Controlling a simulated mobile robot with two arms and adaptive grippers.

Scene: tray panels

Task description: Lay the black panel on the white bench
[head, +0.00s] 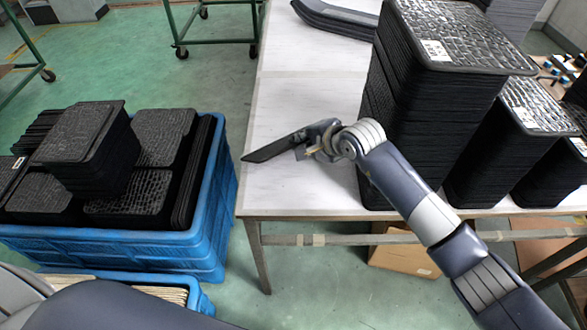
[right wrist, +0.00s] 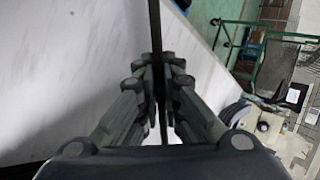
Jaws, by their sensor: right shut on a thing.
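The white bench (head: 300,95) runs down the middle of the head view and fills the left of the right wrist view (right wrist: 70,70). The black panel (head: 268,150) shows in the head view as a thin dark strip near the bench's left edge. My right gripper (head: 302,142) is shut on its right end. In the right wrist view the panel (right wrist: 153,30) is edge-on, a thin dark line between the two fingers (right wrist: 158,75). I cannot tell whether the panel touches the bench. My left gripper is not in view.
Tall stacks of black trays (head: 430,110) stand on the bench at right. More black panels (head: 335,18) lie at its far end. A blue crate (head: 205,240) full of black trays stands on the floor at left. The bench between is clear.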

